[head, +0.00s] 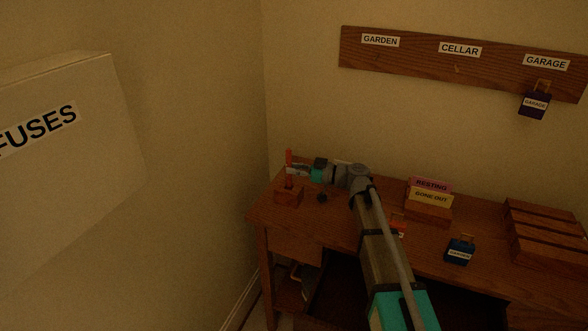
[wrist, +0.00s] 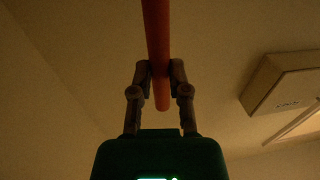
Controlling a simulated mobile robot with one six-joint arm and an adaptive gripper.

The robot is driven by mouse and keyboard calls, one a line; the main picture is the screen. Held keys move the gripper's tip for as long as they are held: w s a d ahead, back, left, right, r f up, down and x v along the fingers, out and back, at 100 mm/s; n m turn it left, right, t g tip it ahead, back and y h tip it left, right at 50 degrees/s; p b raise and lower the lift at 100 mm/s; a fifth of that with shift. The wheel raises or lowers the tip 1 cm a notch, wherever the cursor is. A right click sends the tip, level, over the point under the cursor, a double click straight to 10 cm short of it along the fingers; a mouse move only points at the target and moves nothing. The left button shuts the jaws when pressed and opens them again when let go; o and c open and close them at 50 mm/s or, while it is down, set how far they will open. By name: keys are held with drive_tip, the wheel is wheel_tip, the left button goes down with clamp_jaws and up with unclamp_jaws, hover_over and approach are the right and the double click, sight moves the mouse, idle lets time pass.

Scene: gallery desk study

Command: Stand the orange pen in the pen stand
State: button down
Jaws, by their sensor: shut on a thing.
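The orange pen (head: 289,158) is upright at the left end of the desk, above the wooden pen stand (head: 289,197). Its lower part meets the top of the stand in the head view; I cannot tell whether its tip is in a hole. My gripper (head: 292,171) reaches in from the right and is shut on the pen. In the wrist view, both fingers (wrist: 160,72) close on the orange pen (wrist: 157,30), with one end showing just past them. The stand does not show in the wrist view.
A small dark object (head: 322,198) lies right of the stand. A card holder (head: 428,213), a blue tagged padlock (head: 460,251) and a slatted wooden rack (head: 545,235) stand further right. A fuse box (head: 70,150) is on the left wall; a labelled key board (head: 410,56) hangs behind.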

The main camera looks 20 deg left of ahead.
drive_tip(key=shift+f+b, duration=1.2)
drive_tip(key=shift+b, duration=0.05)
idle(0.4)
drive_tip(key=c, duration=0.6)
unclamp_jaws()
drive_tip(key=shift+o, duration=0.3)
drive_tip(key=shift+r, duration=0.1)
drive_tip(key=shift+r+p, duration=1.15)
drive_tip(key=shift+p, duration=0.15)
wheel_tip(320, 180, down, 3)
drive_tip(key=b, duration=0.3)
drive_tip(key=shift+r, duration=0.1)
wheel_tip(320, 180, up, 9)
drive_tip(key=p, duration=0.9)
